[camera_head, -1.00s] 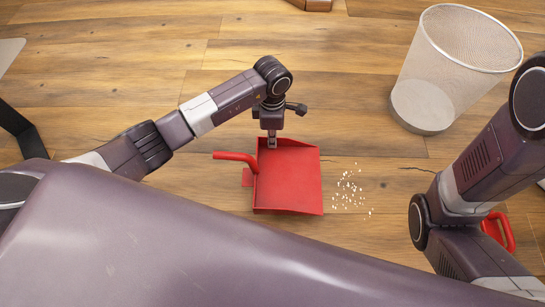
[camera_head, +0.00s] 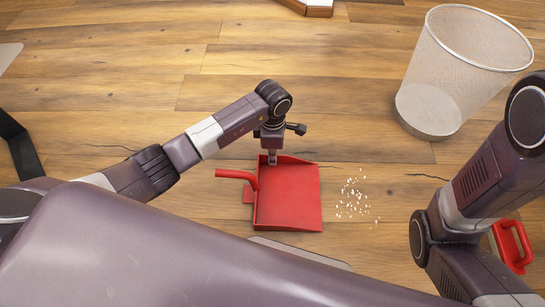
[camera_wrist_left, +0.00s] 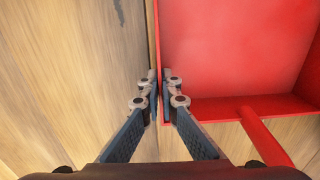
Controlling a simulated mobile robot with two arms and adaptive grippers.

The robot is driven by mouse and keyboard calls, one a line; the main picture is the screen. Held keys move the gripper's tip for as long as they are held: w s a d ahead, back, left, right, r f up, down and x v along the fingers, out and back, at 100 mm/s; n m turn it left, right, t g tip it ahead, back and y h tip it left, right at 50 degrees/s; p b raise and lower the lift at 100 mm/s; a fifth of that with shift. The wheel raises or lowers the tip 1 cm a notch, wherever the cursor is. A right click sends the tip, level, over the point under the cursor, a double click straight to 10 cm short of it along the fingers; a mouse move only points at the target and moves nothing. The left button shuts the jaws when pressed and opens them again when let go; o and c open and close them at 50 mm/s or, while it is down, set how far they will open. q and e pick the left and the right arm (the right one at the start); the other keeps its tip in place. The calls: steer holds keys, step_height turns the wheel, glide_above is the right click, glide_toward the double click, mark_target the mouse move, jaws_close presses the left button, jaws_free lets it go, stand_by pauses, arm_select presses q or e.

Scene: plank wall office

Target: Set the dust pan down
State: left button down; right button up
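The red dust pan (camera_head: 290,197) is in the middle of the head view, level, with its handle (camera_head: 236,174) pointing left. I cannot tell whether it touches the wooden floor. My left gripper (camera_head: 271,159) is at its far left corner. In the left wrist view, the two fingers (camera_wrist_left: 159,85) are closed on either side of the thin wall of the dust pan (camera_wrist_left: 230,50). My right arm is at the right, but its gripper is hidden or out of frame.
White crumbs (camera_head: 353,198) lie on the floor right of the pan. A wire mesh bin (camera_head: 458,75) stands at the upper right. A red handled object (camera_head: 512,245) shows partly behind my right arm. The floor beyond the pan is clear.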

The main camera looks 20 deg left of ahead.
arm_select(q)
steer(key=c, duration=2.2)
jaws_free()
steer(key=shift+f, duration=0.1)
steer(key=shift+o, duration=0.2)
step_height(320, 180, up, 12)
steer(key=p, duration=0.7)
steer(key=shift+p, duration=0.3)
